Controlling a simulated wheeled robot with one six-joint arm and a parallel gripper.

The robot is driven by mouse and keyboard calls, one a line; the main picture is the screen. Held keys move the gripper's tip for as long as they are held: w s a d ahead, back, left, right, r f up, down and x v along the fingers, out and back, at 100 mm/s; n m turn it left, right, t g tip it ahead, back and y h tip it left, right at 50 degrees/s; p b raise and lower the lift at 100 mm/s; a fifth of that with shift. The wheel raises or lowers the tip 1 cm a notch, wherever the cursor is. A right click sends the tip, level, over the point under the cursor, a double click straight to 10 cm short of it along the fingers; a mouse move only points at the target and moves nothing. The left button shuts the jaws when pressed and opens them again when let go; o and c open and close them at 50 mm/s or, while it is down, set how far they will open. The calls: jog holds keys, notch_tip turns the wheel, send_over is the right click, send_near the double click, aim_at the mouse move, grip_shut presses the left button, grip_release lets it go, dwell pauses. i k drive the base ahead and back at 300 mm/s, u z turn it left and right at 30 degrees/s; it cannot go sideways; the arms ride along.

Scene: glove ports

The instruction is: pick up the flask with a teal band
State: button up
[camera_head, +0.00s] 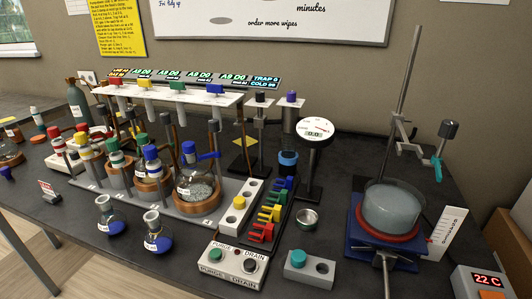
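I cannot make out for certain which flask carries a teal band. One has a green cap (113,144), one has a blue cap (151,153), and a larger clear flask with a blue stopper (196,185) holds pale granules in a brown ring. Other flasks at the left are small and partly hidden. My gripper is not in view.
A manifold with coloured valves (215,89) stands over the rack. A purge/drain box (231,266), a grey button box (308,268) and a coloured clip rack (266,222) sit right of the small flasks.

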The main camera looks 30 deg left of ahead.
aim_at(112, 222)
jog(key=k, duration=1)
jog(key=u, duration=1.9)
jog(key=i, duration=1.3)
jog(key=z, duration=1.9)
